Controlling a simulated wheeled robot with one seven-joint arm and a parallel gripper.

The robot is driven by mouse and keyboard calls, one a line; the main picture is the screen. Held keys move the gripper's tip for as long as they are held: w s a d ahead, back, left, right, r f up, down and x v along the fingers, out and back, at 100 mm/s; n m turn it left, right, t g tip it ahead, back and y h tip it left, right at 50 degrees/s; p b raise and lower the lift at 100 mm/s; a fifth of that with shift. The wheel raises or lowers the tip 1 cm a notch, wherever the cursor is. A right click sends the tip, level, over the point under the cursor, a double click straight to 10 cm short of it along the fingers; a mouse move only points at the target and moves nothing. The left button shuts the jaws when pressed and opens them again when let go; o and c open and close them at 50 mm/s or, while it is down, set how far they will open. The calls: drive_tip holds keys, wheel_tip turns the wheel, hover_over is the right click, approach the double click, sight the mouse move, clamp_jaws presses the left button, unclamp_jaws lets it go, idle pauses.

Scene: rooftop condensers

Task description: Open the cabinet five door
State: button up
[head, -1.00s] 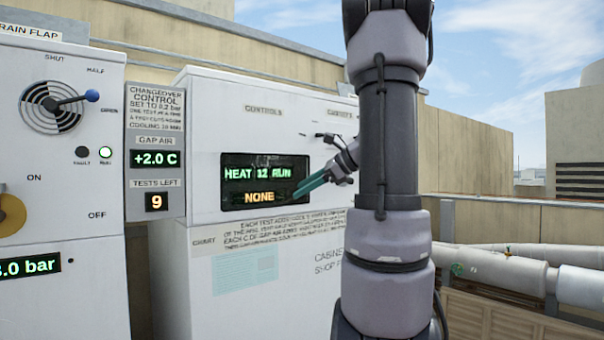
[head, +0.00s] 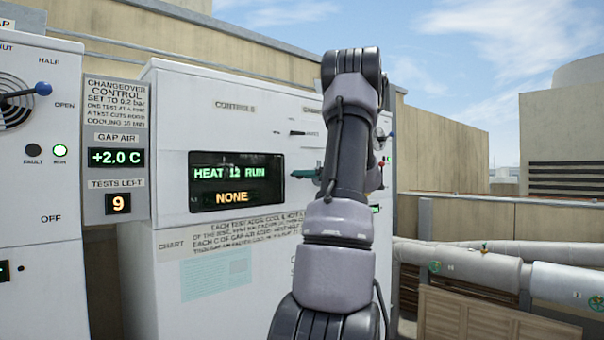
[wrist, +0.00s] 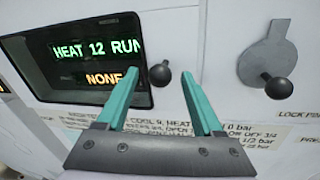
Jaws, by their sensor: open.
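A white cabinet (head: 172,115) fills the middle of the head view, with a dark window or display (head: 237,200) reading "HEAT 12 RUN" and "NONE". My arm covers its right part, and no number five can be read on it. In the wrist view the display (wrist: 85,65) is at the left. A small dark knob (wrist: 160,78) stands just right of it. A grey lever plate with a dark ball knob (wrist: 275,85) is at the right. My gripper (wrist: 165,75) is open, its two teal fingers apart and pointing at the panel near the small knob. Whether they touch it cannot be told.
A control panel (head: 115,150) shows "+2.0 C" gap air and "9" tests left. A second white cabinet (head: 45,180) with a blue-knobbed dial stands at the left. Pipes (head: 470,265) and a slatted wooden box (head: 480,320) lie at the right.

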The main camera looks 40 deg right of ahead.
drive_tip(key=shift+x, duration=1.25)
clamp_jaws()
idle(0.5)
